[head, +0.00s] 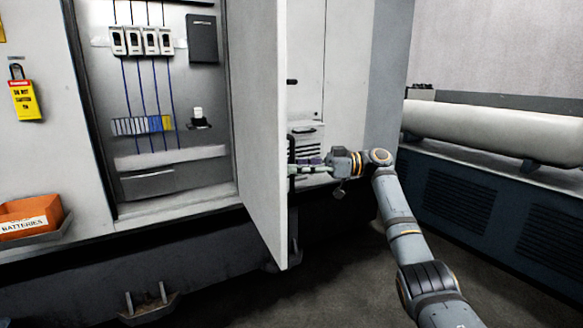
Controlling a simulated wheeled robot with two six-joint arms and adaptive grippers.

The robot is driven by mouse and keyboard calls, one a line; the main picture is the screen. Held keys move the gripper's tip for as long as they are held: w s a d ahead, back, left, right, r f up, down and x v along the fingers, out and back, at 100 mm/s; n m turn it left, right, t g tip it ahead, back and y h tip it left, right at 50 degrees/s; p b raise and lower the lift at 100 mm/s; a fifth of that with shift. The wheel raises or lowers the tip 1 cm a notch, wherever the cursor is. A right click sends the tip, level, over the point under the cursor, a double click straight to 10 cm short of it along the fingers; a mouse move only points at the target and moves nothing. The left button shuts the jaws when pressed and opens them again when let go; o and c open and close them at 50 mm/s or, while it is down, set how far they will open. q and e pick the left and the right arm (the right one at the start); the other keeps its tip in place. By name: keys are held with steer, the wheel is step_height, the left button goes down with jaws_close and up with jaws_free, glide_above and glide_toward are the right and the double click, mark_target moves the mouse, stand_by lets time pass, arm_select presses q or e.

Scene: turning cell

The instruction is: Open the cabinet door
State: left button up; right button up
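The cabinet door (258,110) stands swung far out from the cabinet, hinged on the right side of the opening. The cabinet interior (160,100) is exposed, with several white breakers, blue wires and a terminal strip. A dark upright handle (291,150) sits at the door's free edge. My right gripper (298,168) is at this handle, reaching it from the right, with its fingertips at or against it. The fingers are small and partly merge with the handle, so their closure is unclear. My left gripper is not in view.
An orange bin labelled batteries (28,218) sits on a ledge at the left. A yellow lockout tag (24,100) hangs on the left panel. A blue unit with a large pale cylinder (490,126) stands at the right. The floor (330,270) before the door is clear.

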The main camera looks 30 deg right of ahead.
steer(key=v, duration=1)
steer(key=shift+d, duration=0.3)
steer(key=shift+f, duration=0.1)
